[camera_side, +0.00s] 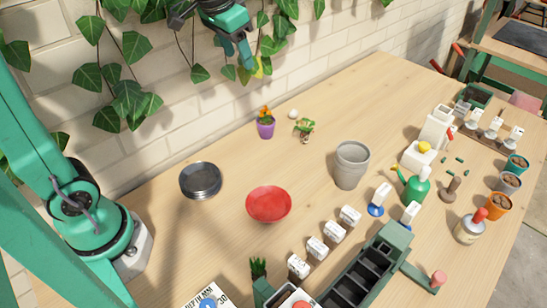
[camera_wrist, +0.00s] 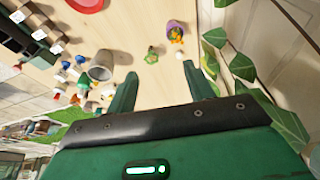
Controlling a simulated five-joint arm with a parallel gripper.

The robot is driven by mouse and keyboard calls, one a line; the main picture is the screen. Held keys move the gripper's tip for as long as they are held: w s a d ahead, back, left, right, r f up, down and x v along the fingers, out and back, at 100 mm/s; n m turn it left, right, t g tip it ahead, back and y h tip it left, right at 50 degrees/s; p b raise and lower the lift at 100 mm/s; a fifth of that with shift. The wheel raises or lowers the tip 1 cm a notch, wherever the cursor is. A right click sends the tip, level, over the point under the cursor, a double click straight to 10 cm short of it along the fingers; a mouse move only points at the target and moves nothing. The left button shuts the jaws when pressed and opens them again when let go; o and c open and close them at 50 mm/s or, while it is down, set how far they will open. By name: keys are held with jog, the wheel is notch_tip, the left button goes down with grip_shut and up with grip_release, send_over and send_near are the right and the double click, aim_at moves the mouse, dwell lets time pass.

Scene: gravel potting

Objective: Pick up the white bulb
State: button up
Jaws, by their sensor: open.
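The white bulb (camera_side: 293,114) is a small pale round thing on the wooden table near the brick wall. It lies between the purple pot with orange flowers (camera_side: 265,127) and a small leafy plant (camera_side: 304,128). My gripper (camera_side: 247,66) is high above the table by the wall, up and left of the bulb and well apart from it. In the wrist view my gripper (camera_wrist: 159,72) has its two green fingers spread with nothing between them.
A red bowl (camera_side: 269,204), a dark round pan (camera_side: 201,180) and grey stacked pots (camera_side: 350,165) stand on the table. A green watering can (camera_side: 414,186) and several labelled items fill the right side. Ivy (camera_side: 125,95) hangs on the wall by my gripper.

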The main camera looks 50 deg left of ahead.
jog(key=w+a+f+g, duration=0.1)
jog(key=w+f, duration=0.2)
jog(key=w, duration=0.6)
jog(key=m+g, duration=0.1)
jog(key=g, duration=0.2)
send_over(294, 110)
jog(key=f, duration=1.7)
jog(key=shift+w+a+f, duration=0.1)
jog(key=shift+w+f, duration=0.1)
jog(key=shift+w+f+m, duration=0.15)
jog(key=shift+f+m, duration=0.15)
jog(key=shift+f, duration=1.45)
jog(key=shift+s+a+f, duration=0.1)
jog(key=shift+f, duration=1.2)
jog(key=shift+s+f, duration=0.1)
jog(key=shift+f, duration=1.2)
